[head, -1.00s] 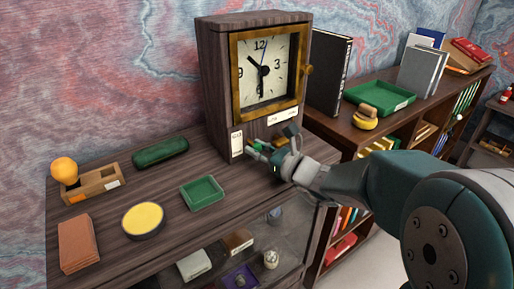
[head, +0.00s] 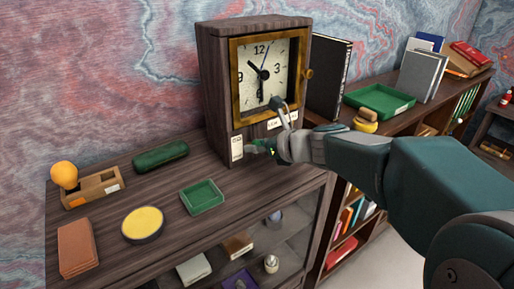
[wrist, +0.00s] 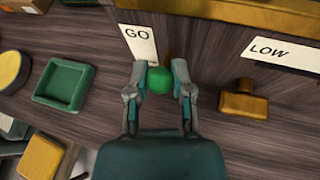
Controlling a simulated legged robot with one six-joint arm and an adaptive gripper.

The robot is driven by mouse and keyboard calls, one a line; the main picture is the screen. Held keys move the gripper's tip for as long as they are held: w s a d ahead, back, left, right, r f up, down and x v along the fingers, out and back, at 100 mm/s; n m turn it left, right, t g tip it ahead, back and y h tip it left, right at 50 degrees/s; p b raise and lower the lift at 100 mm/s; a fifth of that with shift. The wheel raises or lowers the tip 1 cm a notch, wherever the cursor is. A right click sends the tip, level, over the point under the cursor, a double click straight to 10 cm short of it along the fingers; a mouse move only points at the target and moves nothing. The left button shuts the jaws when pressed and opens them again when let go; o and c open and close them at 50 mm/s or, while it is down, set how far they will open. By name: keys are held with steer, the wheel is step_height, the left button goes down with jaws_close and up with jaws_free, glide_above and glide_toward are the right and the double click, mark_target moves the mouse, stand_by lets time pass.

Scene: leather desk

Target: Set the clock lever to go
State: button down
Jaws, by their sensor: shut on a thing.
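The wooden clock (head: 215,85) stands upright on the desk, its white dial (head: 272,85) framed in brass. A GO label (head: 237,148) is on its lower front; it also shows in the wrist view (wrist: 138,43). The lever's round green knob (wrist: 160,80) is just below that label, between my fingertips. My gripper (wrist: 160,78) is shut on this knob; it also shows at the clock's lower front in the head view (head: 262,148). The lever's shaft is mostly hidden.
A LOW label (wrist: 278,53) and a brass knob (wrist: 244,101) are right of my fingers. A green tray (head: 202,196), yellow-topped round tin (head: 143,223) and green case (head: 160,154) lie left on the desk. A bookshelf (head: 410,125) stands right.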

steer(key=shift+w+r, duration=0.1)
steer(key=shift+r, duration=0.05)
stand_by(0.3)
steer(key=shift+c, duration=2.4)
jaws_free()
steer(key=shift+a, duration=0.15)
steer(key=v, duration=1.1)
steer(key=shift+d+r+g+h, duration=0.2)
steer(key=shift+r+g+h, duration=0.1)
steer(key=shift+r, duration=0.05)
steer(key=s+d+f+n+h, duration=0.2)
steer(key=s+f+n+h, duration=0.1)
steer(key=s+n, duration=0.3)
steer(key=s+d+f+n+g+h, duration=0.1)
steer(key=s+d+f+n+h, duration=0.1)
steer(key=s+n, duration=0.5)
steer(key=s+d+f+n+g+h, duration=0.1)
steer(key=s+d+f+n+h, duration=0.2)
steer(key=s+n, duration=0.4)
step_height(320, 180, down, 3)
steer(key=n+h, duration=0.1)
steer(key=n, duration=0.5)
steer(key=shift+r+h, duration=0.15)
steer(key=shift+h, duration=0.15)
